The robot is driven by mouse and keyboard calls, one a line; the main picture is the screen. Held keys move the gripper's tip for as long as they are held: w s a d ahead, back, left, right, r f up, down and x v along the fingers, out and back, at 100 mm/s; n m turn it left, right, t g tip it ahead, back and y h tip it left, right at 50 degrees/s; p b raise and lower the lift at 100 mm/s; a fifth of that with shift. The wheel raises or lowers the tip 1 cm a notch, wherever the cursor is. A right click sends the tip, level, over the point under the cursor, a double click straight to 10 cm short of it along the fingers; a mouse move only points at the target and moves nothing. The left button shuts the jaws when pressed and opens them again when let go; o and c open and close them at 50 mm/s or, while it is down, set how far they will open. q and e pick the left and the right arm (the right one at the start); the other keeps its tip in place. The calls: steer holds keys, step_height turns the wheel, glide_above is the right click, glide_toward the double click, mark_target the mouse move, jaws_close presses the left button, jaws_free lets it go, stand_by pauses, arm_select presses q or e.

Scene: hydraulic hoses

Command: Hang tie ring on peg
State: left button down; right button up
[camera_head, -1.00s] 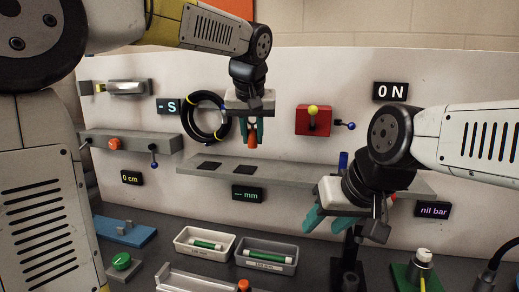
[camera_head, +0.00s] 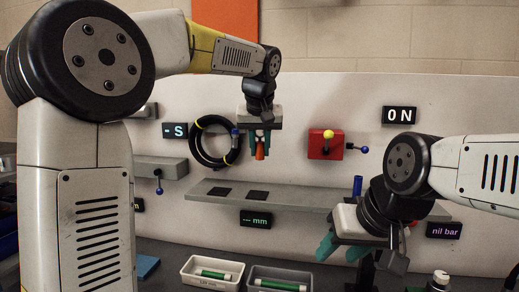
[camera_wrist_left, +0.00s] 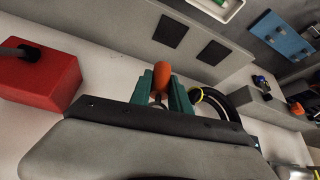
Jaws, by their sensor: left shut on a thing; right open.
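My left gripper (camera_head: 260,152) has teal fingers pointing down in front of the white board. It is shut on a small orange rounded piece (camera_head: 260,150), which also shows between the fingers in the left wrist view (camera_wrist_left: 161,75), with a thin stem at its base. A black hose coil with yellow ties (camera_head: 196,150) is against the board just left of this gripper; I cannot tell what holds it up. No separate tie ring or peg can be made out for certain. My right gripper (camera_head: 341,250) is open and empty, low at the right.
A red box (camera_head: 318,147) with a yellow knob and blue-ended lever is right of the left gripper. A grey shelf (camera_head: 300,200) with two dark pads runs below it. Two trays (camera_head: 186,272) with green cylinders stand at the bottom. A blue upright cylinder (camera_head: 357,186) is near my right arm.

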arm_select(q)
steer(key=w+d+f, duration=0.1)
steer(key=w, duration=0.5)
steer(key=shift+w+d+f, duration=0.2)
steer(key=shift+w, duration=0.1)
stand_by(0.4)
stand_by(0.6)
steer(key=c, duration=1.1)
jaws_free()
steer(key=shift+c, duration=0.2)
